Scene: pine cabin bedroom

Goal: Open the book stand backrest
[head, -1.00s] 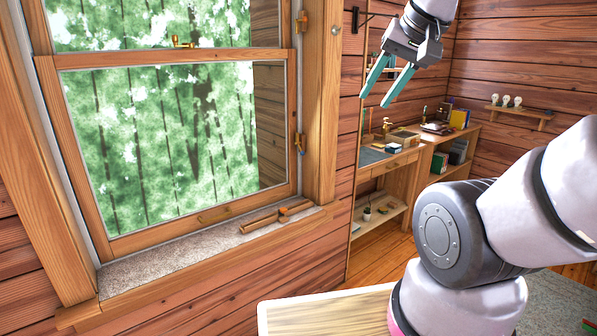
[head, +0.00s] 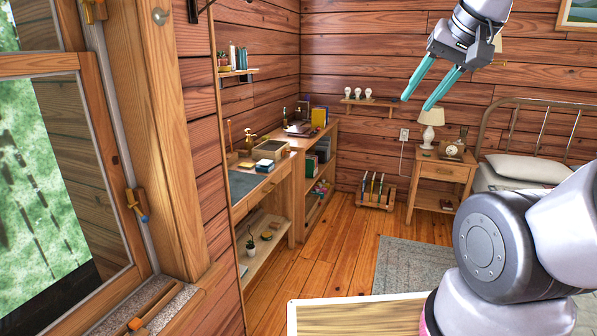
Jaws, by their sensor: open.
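My gripper (head: 416,103) is at the upper right in the head view, its two teal fingers apart and empty. It is in the air and touches nothing. I cannot identify the book stand for certain. A small dark, flat-looking item (head: 299,129) lies on top of the low bookcase (head: 325,140) beyond the desk; it may be the stand, but it is too small to tell, and so is any backrest on it.
The desk (head: 268,186) with small items stands along the left wall. A nightstand (head: 440,172) with a lamp (head: 430,122) and the bed (head: 525,168) are at the back right. A floor rack (head: 375,192) stands between. Wooden floor (head: 330,240) and a grey rug (head: 410,262) lie open ahead.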

